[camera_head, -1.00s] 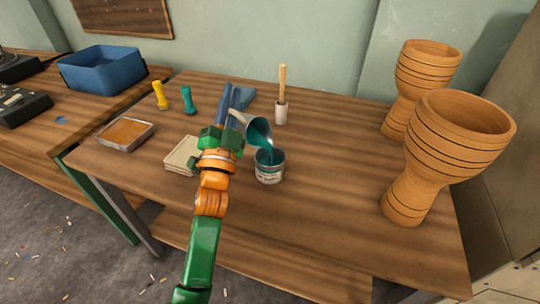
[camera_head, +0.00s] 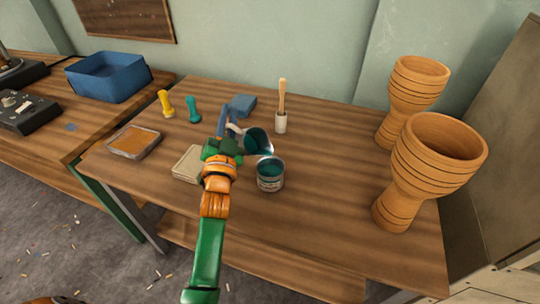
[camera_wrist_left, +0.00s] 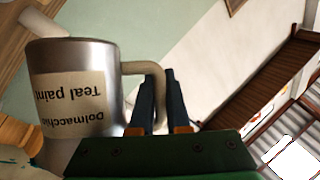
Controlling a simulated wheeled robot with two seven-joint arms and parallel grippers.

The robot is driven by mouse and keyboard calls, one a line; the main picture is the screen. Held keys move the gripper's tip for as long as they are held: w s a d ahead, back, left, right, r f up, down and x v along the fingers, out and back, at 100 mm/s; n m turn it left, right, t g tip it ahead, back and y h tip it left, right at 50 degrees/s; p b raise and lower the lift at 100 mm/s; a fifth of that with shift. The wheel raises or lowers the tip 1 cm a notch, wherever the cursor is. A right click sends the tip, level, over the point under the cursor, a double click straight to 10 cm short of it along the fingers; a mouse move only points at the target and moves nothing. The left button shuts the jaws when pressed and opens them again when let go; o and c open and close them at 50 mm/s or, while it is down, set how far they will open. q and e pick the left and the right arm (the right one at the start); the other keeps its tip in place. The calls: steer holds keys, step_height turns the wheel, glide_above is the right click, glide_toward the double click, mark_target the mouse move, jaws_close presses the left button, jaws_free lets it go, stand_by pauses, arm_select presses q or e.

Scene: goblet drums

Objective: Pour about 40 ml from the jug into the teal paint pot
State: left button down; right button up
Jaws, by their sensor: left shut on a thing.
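The metal jug (camera_head: 259,141) is tipped on its side, its mouth toward the right and teal paint inside. The teal paint pot (camera_head: 270,182) stands upright on the table just below and right of the jug's mouth, with teal paint showing in it. I cannot make out a clear stream between them. My left gripper (camera_head: 230,128) is shut on the jug's handle. In the left wrist view the fingers (camera_wrist_left: 160,105) close on the handle, and the jug's body (camera_wrist_left: 95,58) shows an upside-down "Teal paint" label. My right gripper is not in view.
A brush holder (camera_head: 281,123) stands behind the pot. Two wooden goblet drums (camera_head: 425,165) stand right. The table front is clear.

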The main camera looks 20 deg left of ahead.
arm_select(q)
steer(key=shift+w+f, duration=0.15)
stand_by(0.6)
steer(key=r+p, duration=0.1)
steer(key=p, duration=0.2)
steer(key=shift+w+n+g, duration=0.1)
steer(key=shift+n+g, duration=0.2)
steer(key=f, duration=0.1)
steer(key=n+g+p, duration=0.1)
steer(key=f, duration=0.1)
steer(key=shift+w+a+f+n+g+h+p, duration=0.3)
steer(key=shift+w+a+f+p, duration=0.05)
steer(key=shift+w+p, duration=0.05)
